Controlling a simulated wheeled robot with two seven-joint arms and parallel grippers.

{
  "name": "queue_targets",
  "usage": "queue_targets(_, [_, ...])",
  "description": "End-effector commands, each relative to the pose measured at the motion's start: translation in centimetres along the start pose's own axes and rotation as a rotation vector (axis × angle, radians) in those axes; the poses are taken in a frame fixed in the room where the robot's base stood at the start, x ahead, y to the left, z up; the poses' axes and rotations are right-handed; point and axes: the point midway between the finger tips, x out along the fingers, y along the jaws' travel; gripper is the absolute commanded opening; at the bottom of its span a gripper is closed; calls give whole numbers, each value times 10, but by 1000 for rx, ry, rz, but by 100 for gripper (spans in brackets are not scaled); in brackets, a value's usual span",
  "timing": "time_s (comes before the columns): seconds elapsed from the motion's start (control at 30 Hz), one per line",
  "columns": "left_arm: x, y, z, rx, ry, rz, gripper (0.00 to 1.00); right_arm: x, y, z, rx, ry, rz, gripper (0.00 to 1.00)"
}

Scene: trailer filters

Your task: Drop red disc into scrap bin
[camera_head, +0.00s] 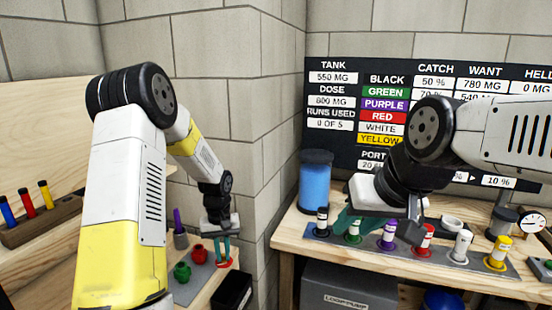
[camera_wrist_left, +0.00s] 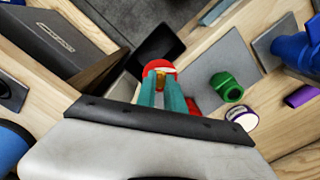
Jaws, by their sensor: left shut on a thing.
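My left gripper (camera_head: 222,250) is shut on a red disc (camera_head: 224,264), held between its teal fingers. In the left wrist view the red disc (camera_wrist_left: 159,66) sits at the fingertips (camera_wrist_left: 161,88), with a gold-coloured part facing the camera. A black open box (camera_head: 233,291), which looks like the scrap bin, stands at the bench corner just below the disc in the head view. The box (camera_wrist_left: 172,42) shows beyond the disc in the left wrist view. My right gripper (camera_head: 345,222) is over the right bench, partly hidden by its own wrist; its opening is unclear.
Red and green fittings (camera_head: 182,271) stand on a grey plate left of the disc. The right bench holds a blue cylinder (camera_head: 315,180), a row of colour-banded vials (camera_head: 388,236) and a gauge (camera_head: 531,222). A grey case (camera_head: 345,290) stands below that bench.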

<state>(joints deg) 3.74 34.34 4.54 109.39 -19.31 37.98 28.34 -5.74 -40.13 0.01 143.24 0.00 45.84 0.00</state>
Motion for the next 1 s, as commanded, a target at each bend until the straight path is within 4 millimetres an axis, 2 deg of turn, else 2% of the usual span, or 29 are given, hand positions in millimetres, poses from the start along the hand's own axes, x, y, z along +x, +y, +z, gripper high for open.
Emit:
queue_targets(0.23, [23,0,0,-1,-1,0,0,0,0,0,0,0,0,36])
queue_targets(0.6, [28,0,0,0,1,0,0,0,0,0,0,0,0,36])
queue_targets(0.63, [28,0,0,0,1,0,17,0,0,0,0,0,0,36])
queue_targets(0.73, [28,0,0,0,1,0,36,0,0,0,0,0,0,36])
queue_targets(1.0, [27,0,0,0,1,0,38,0,0,0,0,0,0,36])
